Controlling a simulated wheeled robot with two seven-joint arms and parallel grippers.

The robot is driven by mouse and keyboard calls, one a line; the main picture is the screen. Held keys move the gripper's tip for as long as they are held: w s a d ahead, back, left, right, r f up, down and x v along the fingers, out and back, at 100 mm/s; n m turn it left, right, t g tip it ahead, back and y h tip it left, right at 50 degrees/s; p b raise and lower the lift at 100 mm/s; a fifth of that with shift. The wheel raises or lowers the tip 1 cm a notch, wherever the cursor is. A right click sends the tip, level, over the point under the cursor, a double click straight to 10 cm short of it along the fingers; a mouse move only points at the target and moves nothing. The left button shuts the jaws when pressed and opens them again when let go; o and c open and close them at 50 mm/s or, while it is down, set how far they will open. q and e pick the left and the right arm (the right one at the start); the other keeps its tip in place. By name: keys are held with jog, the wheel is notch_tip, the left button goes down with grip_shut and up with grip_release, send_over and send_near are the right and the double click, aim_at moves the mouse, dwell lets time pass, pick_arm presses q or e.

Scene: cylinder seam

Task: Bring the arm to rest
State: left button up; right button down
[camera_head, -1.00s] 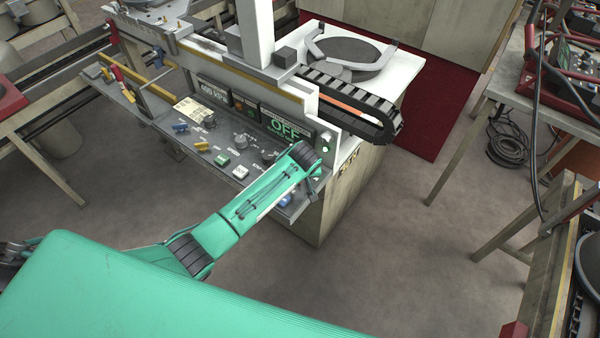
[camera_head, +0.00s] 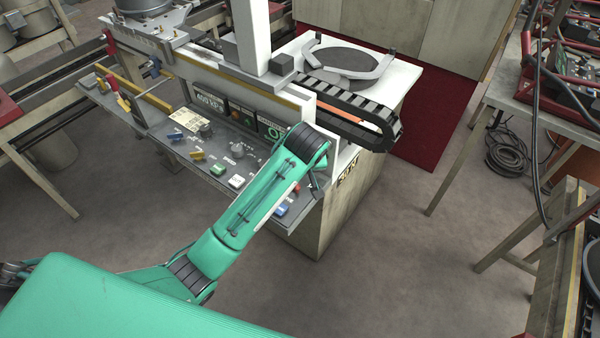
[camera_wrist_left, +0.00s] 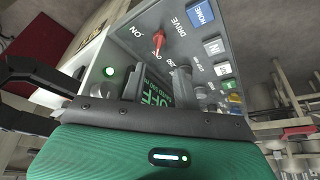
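My left arm, green with black joints, reaches from lower left to the machine's control panel (camera_head: 190,140). My left gripper (camera_head: 313,187) hangs at its end, small and dark, in front of the panel's right end; its fingers are not clear. In the left wrist view, the red DRIVE switch (camera_wrist_left: 158,40) with ON and OFF labels stands near the blue HOME button (camera_wrist_left: 201,14). The green OFF display (camera_wrist_left: 155,92) is partly hidden there; in the head view my wrist covers most of it. I see nothing held. My right gripper is not in view.
The machine carries a black cable chain (camera_head: 350,110) and a round dark plate (camera_head: 348,62) on its white top. A table with red-framed equipment (camera_head: 575,85) stands at right, with coiled cable (camera_head: 508,150) on the floor. The floor between is open.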

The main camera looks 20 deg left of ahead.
pick_arm(q)
jog(key=shift+s, duration=0.1)
dwell(0.4)
jog(key=s+a+f+m+h, duration=0.1)
jog(key=s+f+m, duration=0.15)
jog(key=s, duration=0.55)
jog(key=s+a+f+m+h, duration=0.1)
jog(key=s+f, duration=0.3)
jog(key=s, duration=0.5)
jog(key=s+a+r+m, duration=0.1)
jog(key=s+a+m, duration=0.15)
jog(key=s, duration=0.55)
jog(key=s+a+r+m, duration=0.1)
jog(key=s+a, duration=0.2)
jog(key=s, duration=0.4)
notch_tip(320, 180, down, 35)
jog(key=s+g+b, duration=0.2)
jog(key=s+a+f+g+b, duration=0.1)
jog(key=s+a+f, duration=0.2)
jog(key=s+f, duration=1.5)
notch_tip(320, 180, down, 2)
jog(key=shift+f+m+b, duration=0.1)
jog(key=shift+m+b, duration=0.2)
jog(key=shift+b, duration=0.1)
